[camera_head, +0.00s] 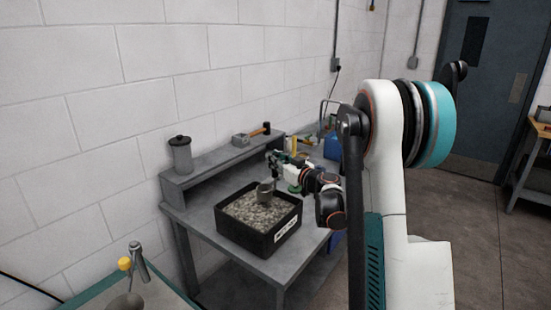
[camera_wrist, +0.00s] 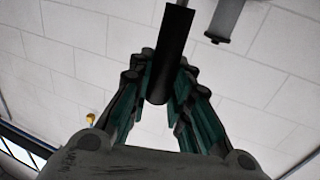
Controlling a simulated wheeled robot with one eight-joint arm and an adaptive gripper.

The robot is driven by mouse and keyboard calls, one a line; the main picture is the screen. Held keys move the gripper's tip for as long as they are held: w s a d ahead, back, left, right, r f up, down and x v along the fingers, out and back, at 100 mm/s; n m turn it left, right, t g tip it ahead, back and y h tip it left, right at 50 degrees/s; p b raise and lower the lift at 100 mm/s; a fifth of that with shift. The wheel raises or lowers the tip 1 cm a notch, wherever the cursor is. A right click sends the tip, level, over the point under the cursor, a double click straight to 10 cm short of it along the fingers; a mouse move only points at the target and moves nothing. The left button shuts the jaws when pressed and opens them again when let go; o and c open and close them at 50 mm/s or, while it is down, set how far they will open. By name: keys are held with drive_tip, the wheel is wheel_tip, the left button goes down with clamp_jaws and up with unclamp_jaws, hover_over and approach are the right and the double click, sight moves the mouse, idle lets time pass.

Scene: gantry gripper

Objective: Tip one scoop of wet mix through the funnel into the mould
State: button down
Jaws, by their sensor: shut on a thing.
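A black tray (camera_head: 258,240) of grey, lumpy mix (camera_head: 245,211) stands on the grey bench. A grey scoop cup (camera_head: 264,194) is at the mix, near the tray's back edge. I cannot tell whether it touches the mix or what it holds. My gripper (camera_head: 275,162) is above the cup. In the wrist view my gripper (camera_wrist: 162,98) is shut on a dark handle (camera_wrist: 174,45), which appears to be the scoop's; the cup is out of that view. I cannot clearly make out the funnel or the mould.
A shelf (camera_head: 190,177) along the bench's back carries a grey lidded canister (camera_head: 181,157) and a hammer (camera_head: 255,133). A teal-edged table (camera_head: 160,290) at lower left holds a grey stand-like thing (camera_head: 140,262) and a yellow knob (camera_head: 124,264).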

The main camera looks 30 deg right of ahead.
drive_tip(key=shift+f+b, duration=2.5)
drive_tip(key=shift+f, duration=2.05)
drive_tip(key=shift+a+f, duration=0.1)
drive_tip(key=shift+f, duration=0.05)
drive_tip(key=a, duration=0.2)
wheel_tip(320, 180, up, 16)
drive_tip(key=p, duration=1)
hover_over(275, 183)
drive_tip(key=s+a, duration=0.1)
drive_tip(key=a, duration=0.2)
drive_tip(key=shift+s+f, duration=0.1)
